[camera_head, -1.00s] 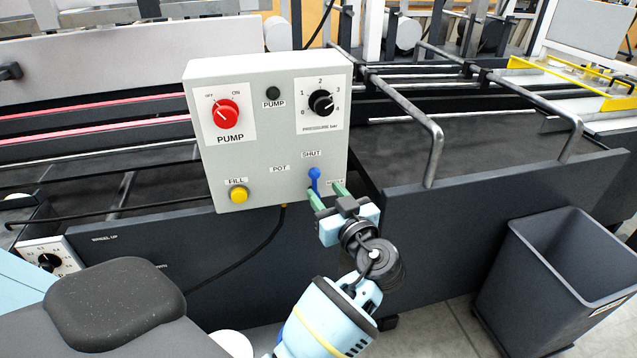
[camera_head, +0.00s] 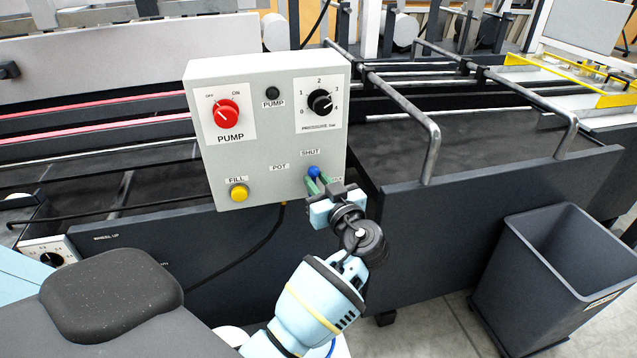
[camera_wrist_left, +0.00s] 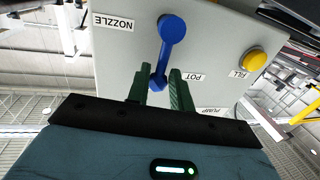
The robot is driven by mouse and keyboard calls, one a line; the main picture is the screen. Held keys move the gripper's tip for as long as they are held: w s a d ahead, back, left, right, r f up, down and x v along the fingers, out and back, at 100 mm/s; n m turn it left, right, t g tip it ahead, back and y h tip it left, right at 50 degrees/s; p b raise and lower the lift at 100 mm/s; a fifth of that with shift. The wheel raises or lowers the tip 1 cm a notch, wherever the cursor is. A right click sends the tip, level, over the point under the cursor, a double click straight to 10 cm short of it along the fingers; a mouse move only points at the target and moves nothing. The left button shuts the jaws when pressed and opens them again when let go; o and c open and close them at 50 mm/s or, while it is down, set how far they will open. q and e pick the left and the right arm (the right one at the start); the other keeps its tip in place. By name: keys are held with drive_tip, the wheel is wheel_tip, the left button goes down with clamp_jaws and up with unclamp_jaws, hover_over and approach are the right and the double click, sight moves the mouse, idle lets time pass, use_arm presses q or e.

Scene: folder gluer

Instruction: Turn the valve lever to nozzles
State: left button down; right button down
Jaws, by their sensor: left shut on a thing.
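The valve lever (camera_head: 313,172) is blue and sits at the lower right of the grey control box (camera_head: 262,150). It points up towards the SHUT label (camera_head: 310,153); the POT label (camera_head: 279,168) is to its left. In the left wrist view the lever (camera_wrist_left: 168,50) shows its round pivot and its handle, with the NOZZLE label (camera_wrist_left: 114,22) beside it. My left gripper (camera_head: 318,184) is at the lever, its green fingers on either side of the handle's end and shut on it. The fingers cover the lever's lower part in the head view. My right gripper is not in view.
The box also has a red pump knob (camera_head: 227,113), a black pressure knob (camera_head: 320,102) and a yellow FILL button (camera_head: 239,192). Bent metal rails (camera_head: 432,150) rise to the right. A dark bin (camera_head: 530,270) stands on the floor at the right.

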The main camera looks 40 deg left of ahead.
sight(325, 171)
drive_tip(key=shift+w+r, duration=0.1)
